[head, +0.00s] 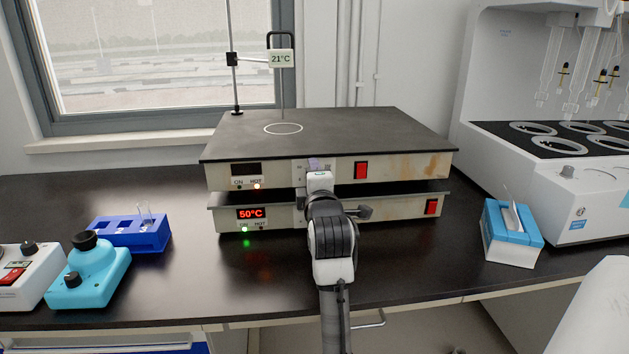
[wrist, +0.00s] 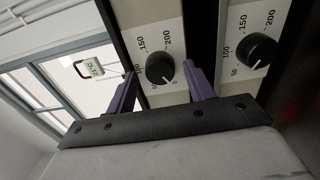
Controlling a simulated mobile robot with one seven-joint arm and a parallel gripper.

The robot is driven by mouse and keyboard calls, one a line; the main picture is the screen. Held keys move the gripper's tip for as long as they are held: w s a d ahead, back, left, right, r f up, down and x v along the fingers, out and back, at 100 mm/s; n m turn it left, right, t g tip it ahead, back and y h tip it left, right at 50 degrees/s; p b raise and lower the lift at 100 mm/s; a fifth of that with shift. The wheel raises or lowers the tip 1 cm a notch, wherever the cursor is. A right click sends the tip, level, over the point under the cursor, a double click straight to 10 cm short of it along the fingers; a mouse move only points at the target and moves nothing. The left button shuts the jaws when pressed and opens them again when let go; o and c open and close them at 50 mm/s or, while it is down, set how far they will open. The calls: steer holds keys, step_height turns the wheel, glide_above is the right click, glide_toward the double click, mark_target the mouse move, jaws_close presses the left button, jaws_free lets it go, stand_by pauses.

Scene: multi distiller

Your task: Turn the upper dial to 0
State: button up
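The upper dial (wrist: 160,68) is a round black knob on the upper hotplate's pale front panel. It shows in the wrist view, with 150 and 200 printed nearby. A white pointer mark shows at its lower right edge; the digit there is too small to read surely. My gripper (wrist: 160,75) is open, with one purple finger on each side of this dial. I cannot tell whether they touch it. In the head view my gripper (head: 314,165) hides the dial on the upper hotplate (head: 415,167). The upper display (head: 246,169) is dark; the HOT light (head: 257,186) glows.
The lower hotplate (head: 385,210) is directly beneath, reading 50°C, with its own dial (wrist: 262,50). A stand with a 21°C sensor (head: 281,58) rises behind. A blue tube rack (head: 130,233) is left, a tissue box (head: 511,235) right. Bare bench lies in front.

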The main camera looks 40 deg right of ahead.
steer(key=b+v, duration=0.1)
steer(key=v, duration=1.2)
steer(key=shift+s, duration=0.4)
steer(key=shift+a, duration=0.15)
